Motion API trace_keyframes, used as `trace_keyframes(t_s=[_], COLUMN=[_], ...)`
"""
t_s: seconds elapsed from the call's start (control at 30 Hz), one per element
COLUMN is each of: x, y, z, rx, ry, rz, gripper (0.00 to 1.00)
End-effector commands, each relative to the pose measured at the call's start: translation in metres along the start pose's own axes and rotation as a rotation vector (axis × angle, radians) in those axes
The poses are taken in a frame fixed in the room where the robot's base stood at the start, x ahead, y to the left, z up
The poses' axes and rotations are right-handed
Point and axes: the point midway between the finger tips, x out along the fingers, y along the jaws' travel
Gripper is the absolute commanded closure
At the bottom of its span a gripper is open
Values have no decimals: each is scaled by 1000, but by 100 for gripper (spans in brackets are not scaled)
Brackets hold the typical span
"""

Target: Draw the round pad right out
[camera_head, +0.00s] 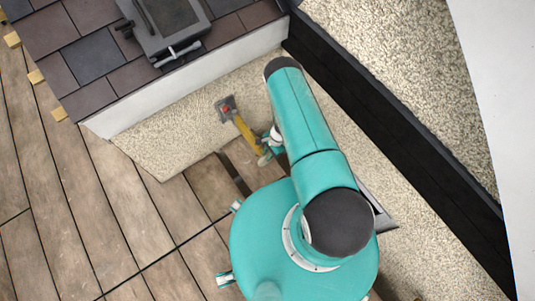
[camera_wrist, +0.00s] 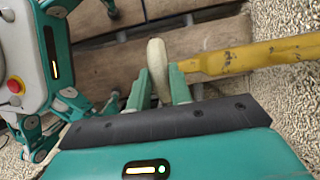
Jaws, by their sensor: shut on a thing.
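The round pad (camera_wrist: 157,62) is cream-coloured and shows nearly edge-on in the wrist view, upright between my fingers. My gripper (camera_wrist: 162,82) is shut on it, one green finger on each side. A yellow bar (camera_wrist: 255,56) with worn dark spots runs from beside the pad to the right edge. In the head view the pad (camera_head: 265,159) is a small pale shape at the bar's near end, close to my gripper (camera_head: 270,152). The yellow bar (camera_head: 243,130) slopes up-left to a grey square plate (camera_head: 226,106) with a red spot. I cannot tell whether pad and bar are joined.
Wooden planks (camera_head: 85,225) cover the lower left. Pale rough ground (camera_head: 185,120) lies around the plate. A white-edged tiled roof (camera_head: 95,55) with a grey hatch (camera_head: 170,25) is at upper left. A dark beam (camera_head: 390,125) runs diagonally at right.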

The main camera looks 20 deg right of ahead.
Motion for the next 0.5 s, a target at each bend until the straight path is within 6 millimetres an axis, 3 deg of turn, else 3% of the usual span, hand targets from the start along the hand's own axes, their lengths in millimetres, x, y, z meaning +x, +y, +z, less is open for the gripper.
trace_keyframes(t_s=[0.17, 0.5], x=[0, 0], y=[13, 75], z=[-1, -2], rx=[6, 11], ry=[-1, -1], rz=[-1, -1], gripper=[100, 100])
